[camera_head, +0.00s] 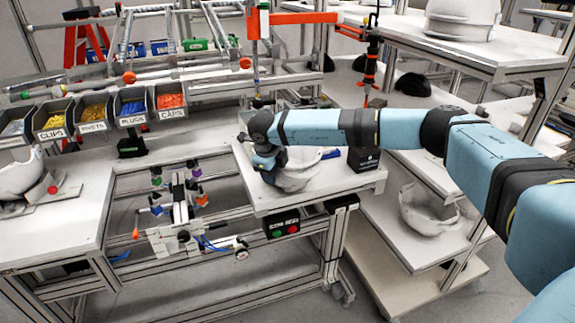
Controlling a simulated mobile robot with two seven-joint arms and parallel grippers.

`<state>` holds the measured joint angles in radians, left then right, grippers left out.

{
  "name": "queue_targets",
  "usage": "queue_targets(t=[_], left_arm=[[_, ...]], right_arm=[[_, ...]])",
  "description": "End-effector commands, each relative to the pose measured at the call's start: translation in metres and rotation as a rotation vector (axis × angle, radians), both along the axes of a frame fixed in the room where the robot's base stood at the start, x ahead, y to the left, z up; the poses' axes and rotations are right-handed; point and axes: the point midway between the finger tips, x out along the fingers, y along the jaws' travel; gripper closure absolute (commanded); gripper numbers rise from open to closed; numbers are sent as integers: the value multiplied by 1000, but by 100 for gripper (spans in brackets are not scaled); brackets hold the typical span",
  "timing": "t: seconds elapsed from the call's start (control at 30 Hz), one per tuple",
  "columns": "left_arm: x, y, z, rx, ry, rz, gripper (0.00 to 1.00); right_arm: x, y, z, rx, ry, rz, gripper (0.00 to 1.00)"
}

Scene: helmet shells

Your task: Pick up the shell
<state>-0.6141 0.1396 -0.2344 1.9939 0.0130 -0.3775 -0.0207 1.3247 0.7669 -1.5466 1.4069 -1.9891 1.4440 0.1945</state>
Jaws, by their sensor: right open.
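A white helmet shell (297,178) sits on the small white table in the middle, partly hidden behind my right arm and wrist. My right gripper (267,170) is at the shell's left side, pointing down and open. The wrist hides most of its fingers, and I cannot tell whether they touch the shell. Other white shells show on the upper right table (462,18), on the lower right shelf (428,212) and at the left edge on a bench (18,176). My left gripper is not in view.
Bins of clips, rivets, plugs and caps (130,106) line the rail at the left. A black box (363,160) stands right of the shell. A fixture with coloured knobs (180,215) hangs left of the small table (335,187). An orange-and-black post (371,60) stands behind my arm.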

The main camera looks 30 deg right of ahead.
Motion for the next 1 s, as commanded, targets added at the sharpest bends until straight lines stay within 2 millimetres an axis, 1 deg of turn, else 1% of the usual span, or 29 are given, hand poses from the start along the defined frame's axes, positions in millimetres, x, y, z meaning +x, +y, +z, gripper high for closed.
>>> queue_targets(t=[0.2,0.23,0.27,0.3,0.37,0.4,0.43,0.77,0.87,1.0], left_arm=[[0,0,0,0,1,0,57],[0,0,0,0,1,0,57],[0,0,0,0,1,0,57],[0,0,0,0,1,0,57],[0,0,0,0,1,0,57],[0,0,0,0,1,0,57],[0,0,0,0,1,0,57],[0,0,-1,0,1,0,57],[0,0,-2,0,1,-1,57],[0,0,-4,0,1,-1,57]], right_arm=[[0,0,-2,0,0,0,51],[0,0,-2,0,0,0,56],[0,0,-2,0,0,0,63],[0,0,-1,0,0,0,72],[0,0,-1,0,0,0,86],[0,0,-1,0,0,0,95],[0,0,-1,0,0,0,100],[1,-1,1,0,-1,0,100],[1,-1,5,0,-2,-1,100],[1,-1,19,0,-4,0,100]])
